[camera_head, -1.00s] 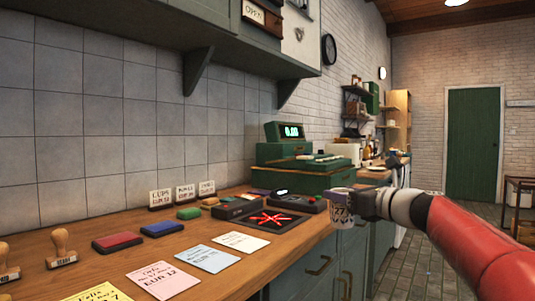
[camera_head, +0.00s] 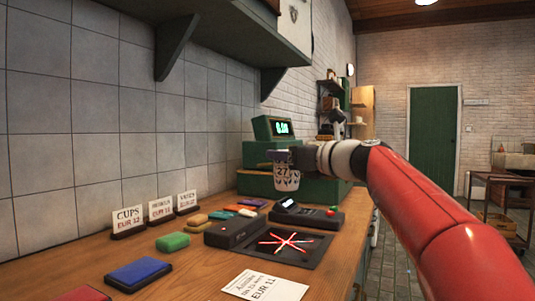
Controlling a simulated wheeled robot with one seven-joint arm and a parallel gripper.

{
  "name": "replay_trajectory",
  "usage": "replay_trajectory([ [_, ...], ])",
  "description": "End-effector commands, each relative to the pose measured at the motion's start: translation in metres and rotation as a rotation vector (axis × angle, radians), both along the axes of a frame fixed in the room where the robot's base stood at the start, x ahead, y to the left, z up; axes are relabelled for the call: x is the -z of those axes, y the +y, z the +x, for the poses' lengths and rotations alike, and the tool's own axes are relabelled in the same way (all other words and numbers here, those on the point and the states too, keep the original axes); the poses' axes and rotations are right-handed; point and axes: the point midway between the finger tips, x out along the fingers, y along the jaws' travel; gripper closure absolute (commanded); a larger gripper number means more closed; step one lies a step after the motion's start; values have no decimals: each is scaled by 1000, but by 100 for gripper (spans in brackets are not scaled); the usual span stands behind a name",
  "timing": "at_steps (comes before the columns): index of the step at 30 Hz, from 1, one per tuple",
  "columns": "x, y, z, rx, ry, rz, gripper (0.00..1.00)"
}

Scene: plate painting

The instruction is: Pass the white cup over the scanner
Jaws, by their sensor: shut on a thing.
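My gripper (camera_head: 290,158) is shut on the white cup (camera_head: 287,180), which has dark markings and the number 27. The cup is upright and held in the air in front of the green cash register. The scanner (camera_head: 288,244) is a dark flat plate with a red starburst of light, lying on the wooden counter beside a black box (camera_head: 234,231). In the picture the cup is above and slightly behind the plate. The gripper hides part of the cup's rim.
A card terminal (camera_head: 305,214) stands behind the plate. The green cash register (camera_head: 257,158) reads 0.00.

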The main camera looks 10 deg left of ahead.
Motion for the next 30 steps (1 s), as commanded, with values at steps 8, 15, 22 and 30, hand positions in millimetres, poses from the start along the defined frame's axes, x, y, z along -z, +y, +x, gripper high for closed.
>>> replay_trajectory([
  [8,12,0,0,0,-1,1,74],
  [15,36,0,0,0,-1,0,74],
  [22,38,0,0,0,-2,1,74],
  [30,38,0,0,0,-1,0,74],
])
